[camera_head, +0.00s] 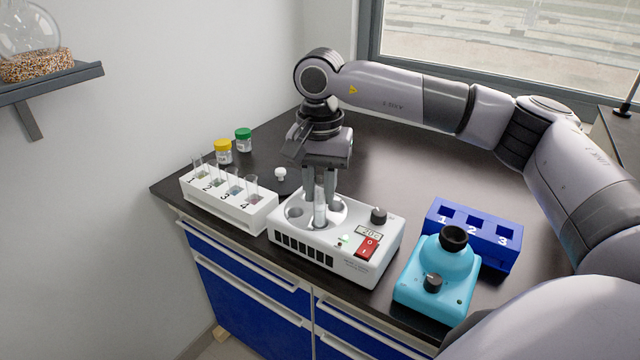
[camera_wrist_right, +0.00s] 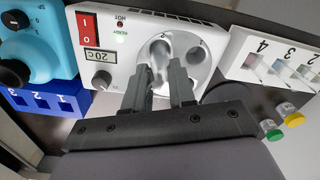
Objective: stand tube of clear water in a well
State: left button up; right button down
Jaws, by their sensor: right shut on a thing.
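My right gripper (camera_head: 320,198) is shut on a clear tube (camera_head: 320,214), which hangs upright below the fingers. The gripper also shows in the wrist view (camera_wrist_right: 160,80), pointing at the white device. The white device (camera_head: 366,262) has a round top with wells, a display reading about 20 and a red switch. The tube's lower end is at a well near the middle of that top; I cannot tell how far into it the tube reaches. An empty-looking well (camera_head: 295,212) shows to its left. My left gripper is not in view.
A white rack (camera_head: 245,215) with several numbered tubes stands left of the device. A turquoise mixer (camera_head: 436,280) and a blue numbered rack (camera_head: 498,252) stand to the right. Yellow-capped (camera_head: 223,151) and green-capped (camera_head: 243,140) jars stand behind.

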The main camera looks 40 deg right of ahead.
aim_at(320, 201)
jog(key=shift+f+b, duration=0.95)
jog(key=shift+f, duration=0.6)
jog(key=c, duration=0.9)
grip_release()
jog(key=shift+o, duration=0.2)
notch_tip(320, 201, up, 7)
jog(key=p, duration=0.5)
jog(key=shift+r, duration=0.1)
jog(key=shift+a, duration=0.1)
